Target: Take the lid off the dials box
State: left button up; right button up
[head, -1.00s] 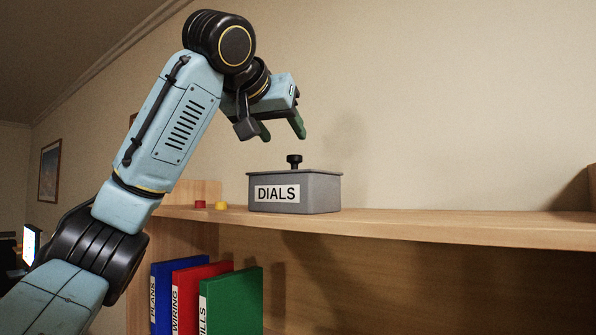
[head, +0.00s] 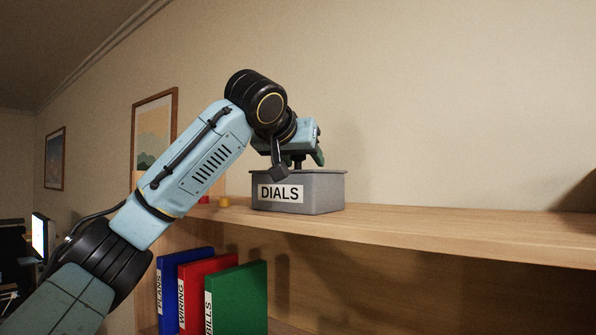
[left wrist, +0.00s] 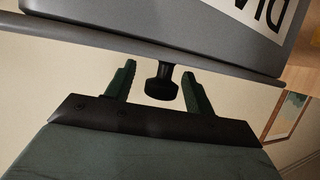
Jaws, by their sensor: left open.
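The grey dials box (head: 322,194), with a white DIALS label, stands on the wooden shelf. Its flat grey lid (head: 335,172) is on it, with a black knob (head: 298,162) on top, partly hidden by my gripper in the head view. My left gripper (head: 308,160) is open just above the lid, at the knob. In the left wrist view the knob (left wrist: 161,84) is between the two green fingers of the left gripper (left wrist: 160,82), with a gap on each side. The lid edge (left wrist: 150,47) and box side also show there. My right gripper is not in view.
The shelf (head: 450,228) is clear to the right of the box. A yellow block (head: 224,202) and a red block (head: 204,200) sit left of it. Blue (head: 185,285), red (head: 208,290) and green (head: 238,295) binders stand below. A wall is behind.

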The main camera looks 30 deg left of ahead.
pick_arm(q)
jog(key=c, duration=1.1)
jog(key=shift+o, duration=0.2)
jog(key=shift+r, duration=0.1)
jog(key=shift+r, duration=0.55)
notch_tip(320, 180, up, 9)
jog(key=shift+f, duration=0.1)
jog(key=shift+f, duration=0.1)
